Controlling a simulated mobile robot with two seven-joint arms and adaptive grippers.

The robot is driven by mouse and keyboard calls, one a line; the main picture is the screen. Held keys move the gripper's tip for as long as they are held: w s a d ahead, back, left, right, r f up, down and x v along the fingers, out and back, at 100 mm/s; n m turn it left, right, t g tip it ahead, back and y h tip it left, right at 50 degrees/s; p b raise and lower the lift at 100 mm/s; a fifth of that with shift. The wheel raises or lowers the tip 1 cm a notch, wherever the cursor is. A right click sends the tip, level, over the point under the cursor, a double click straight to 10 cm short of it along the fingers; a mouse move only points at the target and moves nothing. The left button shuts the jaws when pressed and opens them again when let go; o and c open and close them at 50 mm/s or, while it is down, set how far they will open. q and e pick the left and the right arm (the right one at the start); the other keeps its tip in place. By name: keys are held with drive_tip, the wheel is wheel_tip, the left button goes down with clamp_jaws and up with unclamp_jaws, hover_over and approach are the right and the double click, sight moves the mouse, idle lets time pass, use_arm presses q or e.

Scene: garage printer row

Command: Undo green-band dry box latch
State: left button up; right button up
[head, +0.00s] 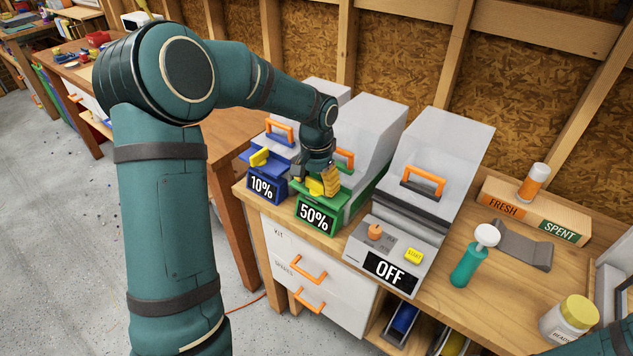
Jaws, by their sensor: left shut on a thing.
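The green-band dry box (366,140) stands in the middle of the bench row, with a white lid, a green front reading "50%" (315,215) and an orange handle (344,158). Its yellow latch (316,188) is at the front, partly hidden by my gripper. My left gripper (324,184) reaches down from above onto this latch and is shut on it. Whether the latch is raised or flat is hard to tell behind the fingers. My right gripper is out of view.
Left is a blue-band box (262,188) reading "10%". Right is a box with an "OFF" display (390,271). Further right are a teal tool with a white knob (474,256), FRESH/SPENT block (532,211) and a yellow-lidded jar (569,318). Drawers (318,275) are below.

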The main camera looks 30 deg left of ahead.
sight(316, 181)
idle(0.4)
use_arm(q)
drive_tip(key=o, duration=1.2)
drive_tip(key=shift+r, duration=0.15)
wheel_tip(316, 181, up, 12)
drive_tip(key=shift+f, duration=0.1)
drive_tip(key=shift+s, duration=0.1)
